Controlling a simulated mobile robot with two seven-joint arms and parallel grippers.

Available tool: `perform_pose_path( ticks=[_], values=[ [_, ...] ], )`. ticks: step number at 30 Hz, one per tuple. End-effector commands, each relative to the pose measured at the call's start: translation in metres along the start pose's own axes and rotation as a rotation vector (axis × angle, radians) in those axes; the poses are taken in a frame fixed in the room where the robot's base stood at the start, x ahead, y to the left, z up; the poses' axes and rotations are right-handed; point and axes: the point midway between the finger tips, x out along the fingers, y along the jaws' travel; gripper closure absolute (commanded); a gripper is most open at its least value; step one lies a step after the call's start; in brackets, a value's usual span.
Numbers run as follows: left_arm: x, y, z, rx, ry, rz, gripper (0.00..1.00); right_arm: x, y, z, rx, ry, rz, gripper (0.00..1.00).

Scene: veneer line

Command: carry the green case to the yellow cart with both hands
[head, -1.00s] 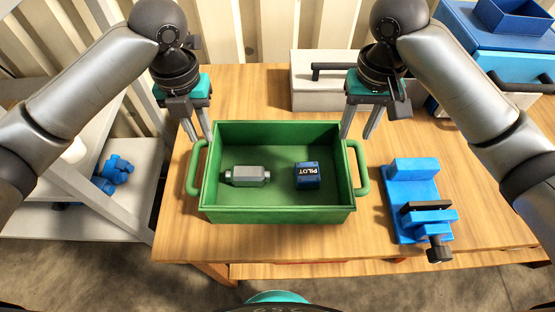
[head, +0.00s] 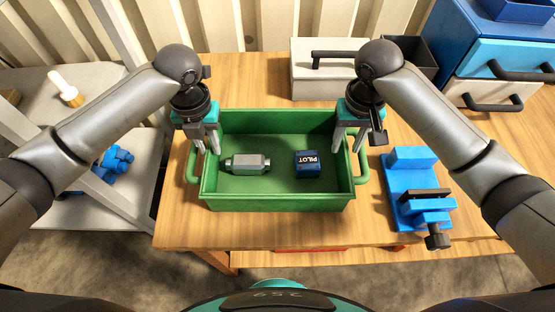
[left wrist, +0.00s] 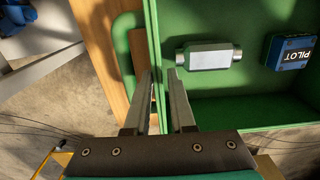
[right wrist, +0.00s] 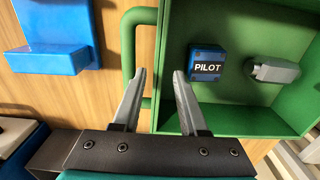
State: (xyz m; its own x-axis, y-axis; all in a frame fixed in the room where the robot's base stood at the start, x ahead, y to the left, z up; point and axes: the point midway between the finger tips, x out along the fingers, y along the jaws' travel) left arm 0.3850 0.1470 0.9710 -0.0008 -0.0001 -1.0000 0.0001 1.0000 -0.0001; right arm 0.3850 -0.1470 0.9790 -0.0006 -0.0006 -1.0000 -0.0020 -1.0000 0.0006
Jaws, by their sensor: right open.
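The green case (head: 275,200) is an open-topped box with a loop handle on each short side, standing on the wooden table. My left gripper (left wrist: 160,73) is open at its left wall, one finger on each side of the wall, near the left handle (left wrist: 125,60). My right gripper (right wrist: 159,73) is open at its right wall, with the wall between the fingers, near the right handle (right wrist: 128,60). A grey metal part (head: 248,163) and a blue PILOT box (head: 307,163) lie inside. A yellow edge (left wrist: 62,158) shows in the left wrist view; I cannot tell whether it is the cart.
A blue vise (head: 415,190) stands right of the case on the wooden table (head: 240,85). A light grey box with a black handle (head: 312,85) and blue drawers (head: 490,60) are behind. A grey shelf (head: 80,215) with blue parts is at the left.

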Motion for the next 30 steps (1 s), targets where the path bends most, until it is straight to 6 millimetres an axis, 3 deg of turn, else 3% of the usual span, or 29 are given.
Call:
perform_pose_path(
  ticks=[3,9,23,30],
  values=[
    [0.024,-0.001,-0.001,-0.001,0.004,0.000,0.78,0.024,0.000,0.001,0.000,-0.005,0.001,0.57],
    [0.051,-0.001,0.000,0.000,0.002,0.000,0.78,0.051,0.000,0.001,-0.001,-0.002,-0.001,0.57],
    [0.062,0.000,0.000,0.000,0.000,0.001,0.78,0.062,0.000,0.000,-0.001,0.000,-0.001,0.57],
    [0.062,0.000,0.000,0.000,0.000,0.001,1.00,0.062,0.000,0.000,-0.001,0.000,-0.001,0.82]
  ],
)
